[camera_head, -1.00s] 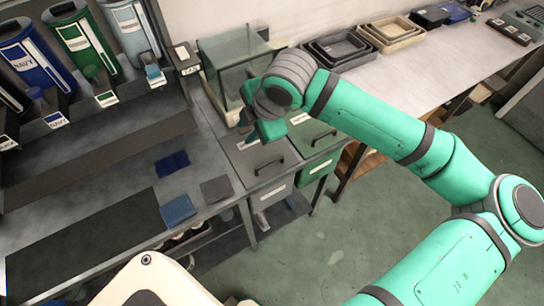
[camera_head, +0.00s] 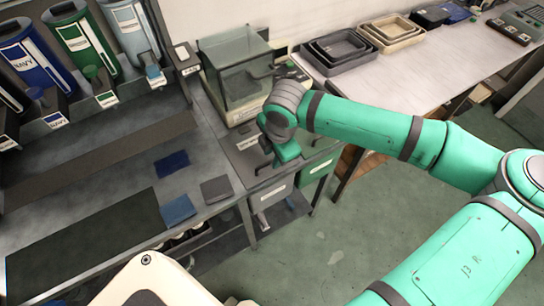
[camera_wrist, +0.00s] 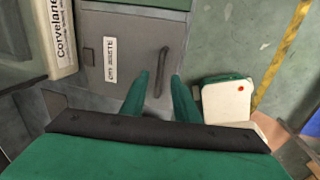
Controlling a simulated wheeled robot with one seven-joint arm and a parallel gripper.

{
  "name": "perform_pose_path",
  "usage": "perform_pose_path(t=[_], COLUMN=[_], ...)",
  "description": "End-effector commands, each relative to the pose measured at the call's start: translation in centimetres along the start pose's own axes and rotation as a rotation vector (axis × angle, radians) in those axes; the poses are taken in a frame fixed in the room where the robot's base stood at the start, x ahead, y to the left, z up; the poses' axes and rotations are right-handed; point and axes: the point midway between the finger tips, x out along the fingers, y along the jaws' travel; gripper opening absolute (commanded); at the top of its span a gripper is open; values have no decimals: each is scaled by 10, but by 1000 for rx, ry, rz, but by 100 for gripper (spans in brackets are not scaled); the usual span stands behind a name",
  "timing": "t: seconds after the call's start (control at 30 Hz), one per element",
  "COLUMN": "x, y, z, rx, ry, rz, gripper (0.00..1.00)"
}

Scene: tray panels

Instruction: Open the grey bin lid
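The grey bin (camera_head: 270,193) stands at the right end of the bench, with its grey lid (camera_head: 243,160) lying flat and shut. In the wrist view the lid (camera_wrist: 125,32) shows a white label and a dark bar handle (camera_wrist: 161,72). My gripper (camera_wrist: 160,90) is open and empty, its two green fingers apart. In the wrist view the handle lies between and just beyond the fingertips. In the head view my gripper (camera_head: 284,158) is over the right part of the lid and hides some of it. I cannot tell whether the fingers touch the handle.
A green bin (camera_head: 314,172) stands just right of the grey one. A glass-cased instrument (camera_head: 238,75) is right behind the lid, and its pale base (camera_wrist: 62,40) shows at left in the wrist view. Dark cloths (camera_head: 217,189) lie left. Floor in front is clear.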

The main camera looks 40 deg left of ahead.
Motion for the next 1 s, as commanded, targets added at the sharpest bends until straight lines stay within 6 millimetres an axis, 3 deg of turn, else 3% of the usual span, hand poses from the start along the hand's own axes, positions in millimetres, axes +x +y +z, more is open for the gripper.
perform_pose_path(t=[0.2,0.53,0.67,1.0], x=[18,21,20,17], y=[0,0,0,0], z=[0,0,0,3], rx=[1,1,1,8], ry=[0,0,0,-2], rz=[0,1,1,-14], gripper=[28,28,0,0])
